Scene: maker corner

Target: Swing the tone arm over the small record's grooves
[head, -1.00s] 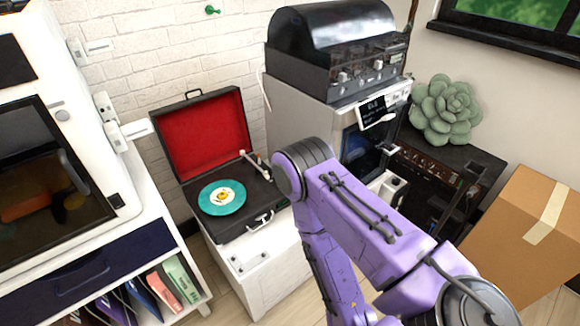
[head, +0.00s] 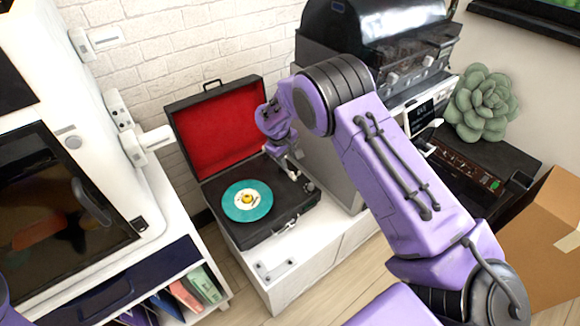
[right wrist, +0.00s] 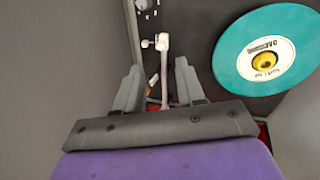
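The small teal record (head: 247,201) with a yellow centre lies on the open record player (head: 268,236); it also shows in the right wrist view (right wrist: 267,50). The pale tone arm (right wrist: 166,67) is off to the side of the record, not over its grooves. My right gripper (right wrist: 158,70) is open, with the tone arm between its spread fingers in the picture. Whether a finger touches it, I cannot tell. In the head view my right gripper (head: 287,152) is at the player's right side and partly hides the tone arm. My left gripper is not in view.
The player's raised red-lined lid (head: 215,135) stands behind the record. The player rests on a white cabinet (head: 290,262). A white machine (head: 60,110) stands at left, a dark-hooded device (head: 375,30) at back right. A cardboard box (head: 545,250) is at far right.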

